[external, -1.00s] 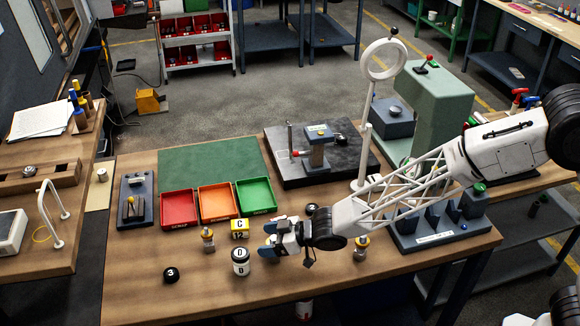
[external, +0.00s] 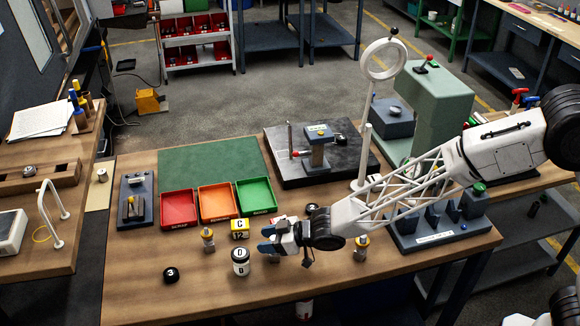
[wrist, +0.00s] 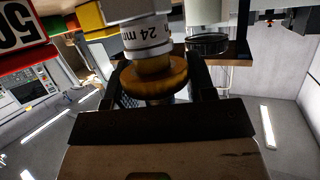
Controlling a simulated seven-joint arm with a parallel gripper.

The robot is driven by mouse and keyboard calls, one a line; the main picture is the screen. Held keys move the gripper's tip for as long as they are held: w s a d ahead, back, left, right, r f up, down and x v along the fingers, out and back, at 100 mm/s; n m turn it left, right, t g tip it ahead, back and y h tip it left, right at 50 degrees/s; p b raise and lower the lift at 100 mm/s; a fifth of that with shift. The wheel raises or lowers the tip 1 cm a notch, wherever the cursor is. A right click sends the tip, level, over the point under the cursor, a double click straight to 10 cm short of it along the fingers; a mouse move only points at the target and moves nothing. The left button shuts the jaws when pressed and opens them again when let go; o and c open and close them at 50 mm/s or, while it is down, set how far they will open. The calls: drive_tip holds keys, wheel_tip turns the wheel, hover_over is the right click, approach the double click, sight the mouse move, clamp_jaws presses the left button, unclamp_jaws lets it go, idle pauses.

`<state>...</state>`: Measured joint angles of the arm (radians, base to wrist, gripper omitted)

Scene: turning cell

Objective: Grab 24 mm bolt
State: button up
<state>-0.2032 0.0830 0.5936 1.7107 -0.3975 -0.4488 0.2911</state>
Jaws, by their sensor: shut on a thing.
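The 24 mm bolt (wrist: 152,72) shows upright between my fingers in the wrist view, with a white band printed "24 mm" above a brass-coloured collar. My gripper (wrist: 158,84) is shut on it, one dark finger on each side. In the external view my gripper (external: 271,241) is low over the front middle of the table, and its blue-tipped fingers hide most of the bolt. I cannot tell whether the bolt touches the table.
A similar bolt (external: 208,240) stands to the left, another (external: 361,247) to the right. Red (external: 179,208), orange (external: 217,203) and green (external: 256,197) trays lie behind.

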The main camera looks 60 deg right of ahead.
drive_tip(key=c, duration=0.3)
drive_tip(key=shift+r, duration=1.65)
drive_tip(key=shift+s+r, duration=0.2)
drive_tip(key=shift+s, duration=0.05)
drive_tip(key=s+d, duration=0.1)
drive_tip(key=s, duration=0.4)
drive_tip(key=s+d+r, duration=0.1)
drive_tip(key=s, duration=0.4)
drive_tip(key=s+d, duration=0.1)
drive_tip(key=s, duration=0.4)
drive_tip(key=shift+d+r, duration=0.2)
drive_tip(key=shift+d, duration=0.15)
